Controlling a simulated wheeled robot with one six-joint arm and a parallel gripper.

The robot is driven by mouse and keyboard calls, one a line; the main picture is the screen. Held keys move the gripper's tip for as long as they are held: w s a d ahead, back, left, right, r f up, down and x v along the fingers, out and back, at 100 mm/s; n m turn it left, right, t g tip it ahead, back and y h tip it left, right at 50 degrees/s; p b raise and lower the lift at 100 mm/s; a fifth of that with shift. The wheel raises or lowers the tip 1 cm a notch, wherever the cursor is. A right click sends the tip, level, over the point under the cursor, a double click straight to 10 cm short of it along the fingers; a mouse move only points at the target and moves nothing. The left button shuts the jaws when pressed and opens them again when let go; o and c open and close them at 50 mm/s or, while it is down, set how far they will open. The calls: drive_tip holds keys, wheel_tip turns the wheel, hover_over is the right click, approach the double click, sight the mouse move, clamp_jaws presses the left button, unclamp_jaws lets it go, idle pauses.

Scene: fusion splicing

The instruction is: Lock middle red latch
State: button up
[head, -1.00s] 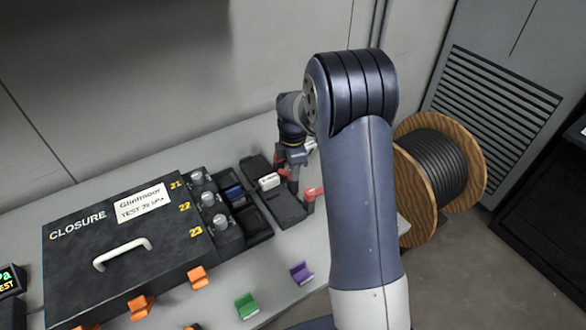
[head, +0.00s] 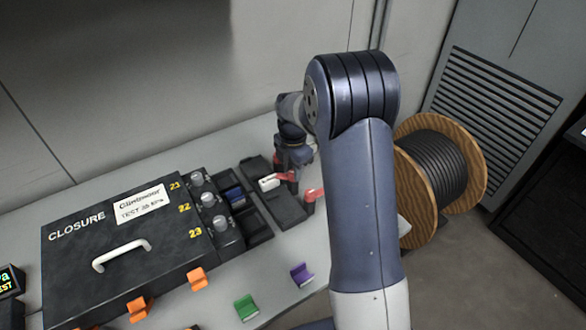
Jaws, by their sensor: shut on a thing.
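The middle red latch (head: 285,177) is on a dark tray (head: 287,208) on the table, beside a small white piece (head: 268,183). Another red latch (head: 313,194) stands to its right, nearer the front, and looks upright on a short post. My gripper (head: 292,184) is at the middle latch, pointing down, shut on it. The fingertips are small and dark, so the exact contact is hard to see. My wrist hides the part of the tray behind it.
A black closure case (head: 128,262) with a white handle and grey knobs (head: 207,198) stands to the left. Orange (head: 197,278), green (head: 246,307) and purple (head: 301,273) clips sit in front. A cable spool (head: 440,175) is at the right behind my arm.

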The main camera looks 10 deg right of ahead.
drive_tip(key=shift+r, duration=0.1)
drive_tip(key=o, duration=1)
wheel_tip(320, 180, up, 11)
drive_tip(key=shift+f, duration=0.15)
drive_tip(key=shift+f, duration=0.1)
wheel_tip(320, 180, down, 11)
drive_tip(key=shift+r, duration=0.1)
idle(0.4)
idle(0.3)
